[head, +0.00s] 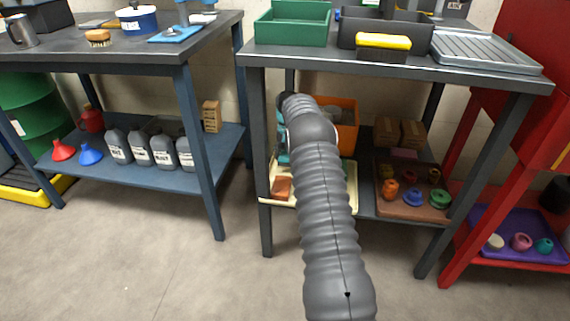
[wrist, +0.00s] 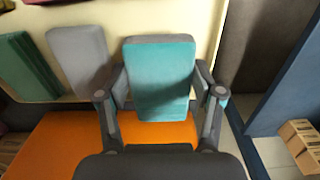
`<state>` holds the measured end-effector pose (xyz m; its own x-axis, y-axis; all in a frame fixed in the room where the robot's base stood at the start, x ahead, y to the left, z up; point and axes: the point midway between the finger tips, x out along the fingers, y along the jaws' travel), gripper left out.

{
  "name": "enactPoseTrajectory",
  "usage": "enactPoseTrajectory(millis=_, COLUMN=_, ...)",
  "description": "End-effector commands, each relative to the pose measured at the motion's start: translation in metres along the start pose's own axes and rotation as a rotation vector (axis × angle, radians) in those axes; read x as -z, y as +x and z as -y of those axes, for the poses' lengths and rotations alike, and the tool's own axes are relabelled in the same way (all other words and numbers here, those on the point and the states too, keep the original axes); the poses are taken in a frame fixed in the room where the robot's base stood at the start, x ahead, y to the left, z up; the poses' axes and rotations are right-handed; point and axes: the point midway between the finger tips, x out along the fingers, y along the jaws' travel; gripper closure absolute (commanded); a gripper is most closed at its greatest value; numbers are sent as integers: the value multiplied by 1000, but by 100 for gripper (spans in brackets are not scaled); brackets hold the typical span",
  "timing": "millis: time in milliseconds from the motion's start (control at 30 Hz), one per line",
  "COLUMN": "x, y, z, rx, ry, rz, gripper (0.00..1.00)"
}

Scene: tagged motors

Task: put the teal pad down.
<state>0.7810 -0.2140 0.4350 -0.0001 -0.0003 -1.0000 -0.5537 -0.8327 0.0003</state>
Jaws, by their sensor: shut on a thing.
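The teal pad (wrist: 160,80), a block with a grey edge, is between the two fingers of my gripper (wrist: 162,90) in the wrist view. My gripper is shut on its sides. The pad shows in front of a cream tray (wrist: 195,22); I cannot tell whether it touches the tray. A grey pad (wrist: 80,58) stands tilted to its left, and a dark green pad (wrist: 28,65) is farther left. In the head view my arm hides most of the gripper and the pad. The cream tray (head: 349,172) is partly covered by the arm there.
An orange bin (head: 346,112) is beside the tray on the lower shelf; it also shows in the wrist view (wrist: 55,145). A brown tray (head: 408,212) with several coloured parts is to the right. Table legs, one dark blue (wrist: 292,85), flank the space.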

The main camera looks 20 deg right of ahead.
Motion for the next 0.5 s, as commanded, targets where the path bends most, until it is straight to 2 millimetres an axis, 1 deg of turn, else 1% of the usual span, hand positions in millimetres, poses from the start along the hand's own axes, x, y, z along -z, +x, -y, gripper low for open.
enactPoseTrajectory(millis=100, x=0, y=18, z=-1, rx=-1, ry=2, rz=2, gripper=66)
enactPoseTrajectory(millis=233, x=1, y=36, z=-4, rx=0, ry=4, rz=1, gripper=66)
enactPoseTrajectory(millis=300, x=2, y=39, z=-4, rx=0, ry=5, rz=-1, gripper=66)
enactPoseTrajectory(millis=500, x=2, y=37, z=-6, rx=0, ry=7, rz=0, gripper=66)
